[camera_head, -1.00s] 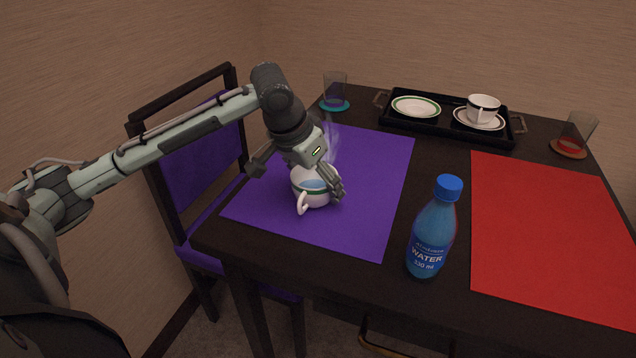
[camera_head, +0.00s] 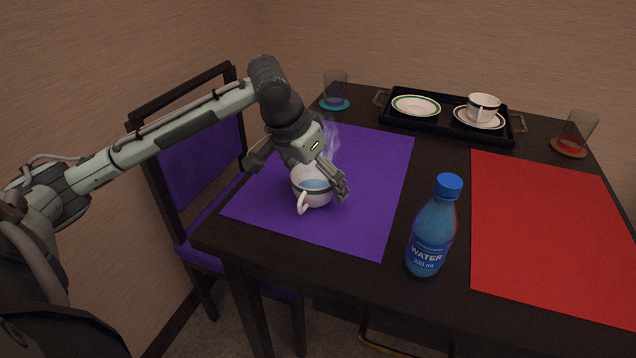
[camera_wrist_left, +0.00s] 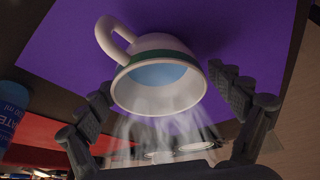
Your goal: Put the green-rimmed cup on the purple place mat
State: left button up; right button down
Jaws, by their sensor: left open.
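The green-rimmed cup (camera_head: 313,190) is white with a green band and holds bluish liquid with steam above it. It stands upright on the purple place mat (camera_head: 350,225), its handle toward the near side. My left gripper (camera_head: 305,175) is at the cup from behind and above. In the left wrist view the cup (camera_wrist_left: 158,78) sits between the two spread fingers of the gripper (camera_wrist_left: 165,98), which is open. Whether a finger touches the cup I cannot tell. My right gripper is not in view.
A blue water bottle (camera_head: 434,228) stands right of the purple mat. A red mat (camera_head: 545,230) lies farther right. A black tray (camera_head: 440,129) at the back holds a plate and another cup on a saucer. Glasses stand on a teal coaster (camera_head: 334,104) and a red coaster (camera_head: 568,149).

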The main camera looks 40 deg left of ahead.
pick_arm(q)
jog(key=v, duration=1.1)
